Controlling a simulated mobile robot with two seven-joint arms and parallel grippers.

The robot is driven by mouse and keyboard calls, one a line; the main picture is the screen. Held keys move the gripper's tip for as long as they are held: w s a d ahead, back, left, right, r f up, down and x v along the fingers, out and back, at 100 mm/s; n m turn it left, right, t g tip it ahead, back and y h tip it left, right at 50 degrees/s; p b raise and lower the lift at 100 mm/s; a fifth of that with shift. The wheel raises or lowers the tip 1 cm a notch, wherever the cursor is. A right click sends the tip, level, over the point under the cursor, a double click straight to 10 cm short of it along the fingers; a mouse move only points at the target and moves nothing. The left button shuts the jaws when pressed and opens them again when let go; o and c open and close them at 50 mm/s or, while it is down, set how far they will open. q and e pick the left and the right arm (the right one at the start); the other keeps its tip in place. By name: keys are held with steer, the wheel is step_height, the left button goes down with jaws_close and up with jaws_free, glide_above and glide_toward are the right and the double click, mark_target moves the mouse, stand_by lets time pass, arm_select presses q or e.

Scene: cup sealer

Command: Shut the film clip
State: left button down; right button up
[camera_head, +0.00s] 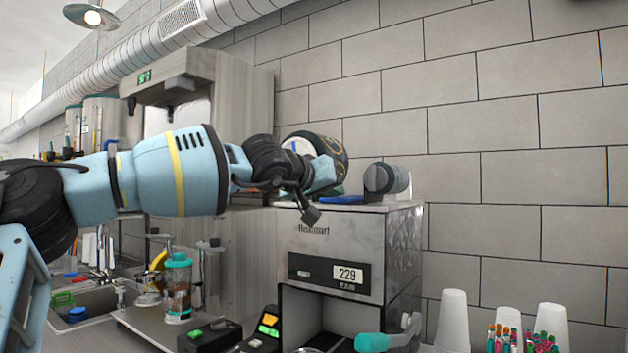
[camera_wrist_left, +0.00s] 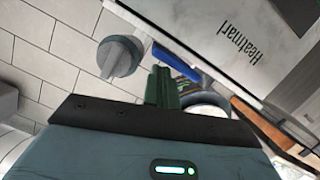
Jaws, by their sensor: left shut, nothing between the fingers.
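The cup sealer (camera_head: 330,250) stands on the counter with its front toward me. A blue flat part (camera_head: 342,199), which looks like the film clip, lies along its top; it shows as a blue bar in the left wrist view (camera_wrist_left: 183,62). I cannot tell whether it is open or shut. My left gripper (camera_wrist_left: 161,86) is shut and empty, its dark green fingers close to the blue part; contact cannot be told. The film roll (camera_head: 334,150) sits behind the gripper. My right gripper is not in view.
A grey knob (camera_head: 385,180) stands on the sealer's top, right of the blue part. A teal handle (camera_head: 372,343) projects at the sealer's lower front. White cup stacks (camera_head: 453,318) stand to the right. A tall dispenser (camera_head: 200,110) is behind my left arm.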

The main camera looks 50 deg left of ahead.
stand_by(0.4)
arm_select(q)
steer(key=v, duration=0.7)
steer(key=shift+s, duration=0.4)
steer(key=shift+d, duration=0.1)
stand_by(0.4)
